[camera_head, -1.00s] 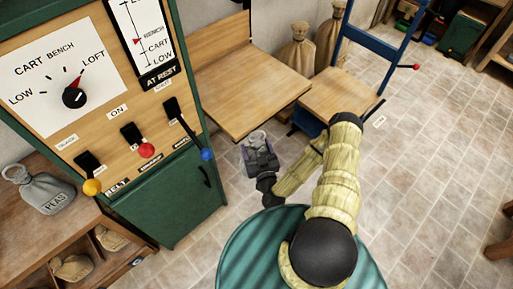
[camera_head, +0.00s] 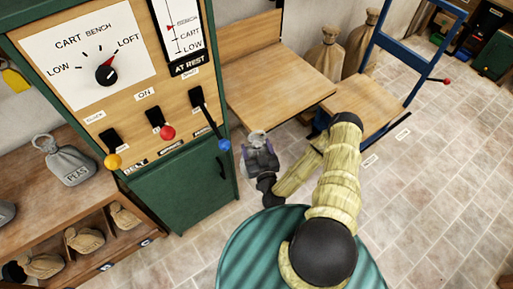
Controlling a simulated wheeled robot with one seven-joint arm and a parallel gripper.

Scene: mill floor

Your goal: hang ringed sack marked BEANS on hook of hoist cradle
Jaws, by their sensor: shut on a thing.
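My gripper (camera_head: 260,160) is at mid-picture, in front of the wooden platform's near edge. It is shut on a small grey thing (camera_head: 256,137) that looks like the top of a ringed sack. Most of it is hidden by the gripper, and no marking can be read. Another grey ringed sack, marked PEAS (camera_head: 72,165), stands on the wooden bench at left. I cannot make out a sack marked BEANS, or the cradle's hook.
A green control cabinet (camera_head: 180,180) stands close left of my gripper, with a dial (camera_head: 107,74) and yellow, red and blue levers. A wooden platform (camera_head: 275,85) and a blue-framed cart (camera_head: 365,105) lie beyond. Tan sacks (camera_head: 325,55) stand behind. Tiled floor (camera_head: 440,170) is clear at right.

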